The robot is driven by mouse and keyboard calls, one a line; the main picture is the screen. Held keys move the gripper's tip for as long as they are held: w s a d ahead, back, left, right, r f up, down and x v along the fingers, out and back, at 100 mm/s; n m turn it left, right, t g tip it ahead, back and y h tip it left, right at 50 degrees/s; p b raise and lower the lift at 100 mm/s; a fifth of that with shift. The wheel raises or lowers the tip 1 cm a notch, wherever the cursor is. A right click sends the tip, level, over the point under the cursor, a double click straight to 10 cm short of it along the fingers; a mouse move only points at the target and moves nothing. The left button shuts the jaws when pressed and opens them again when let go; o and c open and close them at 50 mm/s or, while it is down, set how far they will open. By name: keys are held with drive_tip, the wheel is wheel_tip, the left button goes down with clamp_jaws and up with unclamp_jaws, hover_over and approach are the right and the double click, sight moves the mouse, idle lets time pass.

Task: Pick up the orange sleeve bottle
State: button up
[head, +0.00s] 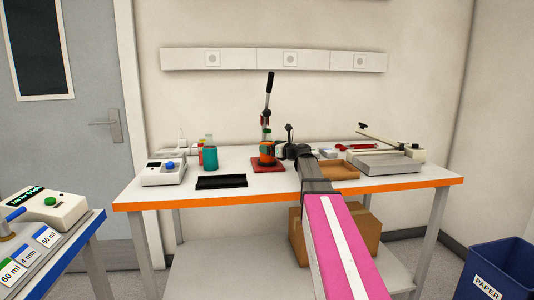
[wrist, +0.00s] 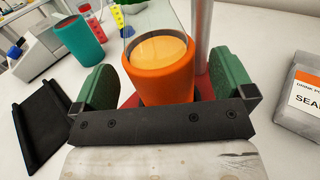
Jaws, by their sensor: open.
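The orange sleeve bottle (head: 267,158) stands upright on a red base under a device with a tall black lever (head: 268,85). In the wrist view the bottle (wrist: 160,82) shows an orange sleeve with a clear upper part. My gripper (wrist: 158,88) is open, with one green finger on each side of the bottle. The bottle's lower part is hidden behind the gripper's dark crossbar. In the head view my arm reaches over the table from the front, its end just right of the bottle.
A metal post (wrist: 202,30) rises close behind the bottle. A teal-sleeved bottle (head: 210,157) and a black tray (head: 221,182) are to the left. A grey box (wrist: 298,108) lies to the right in the wrist view.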

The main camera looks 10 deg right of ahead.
drive_tip(key=x, duration=0.2)
drive_tip(key=shift+w+a, duration=0.2)
drive_tip(key=shift+w, duration=0.05)
drive_tip(key=c, duration=1.4)
drive_tip(key=shift+o, duration=0.2)
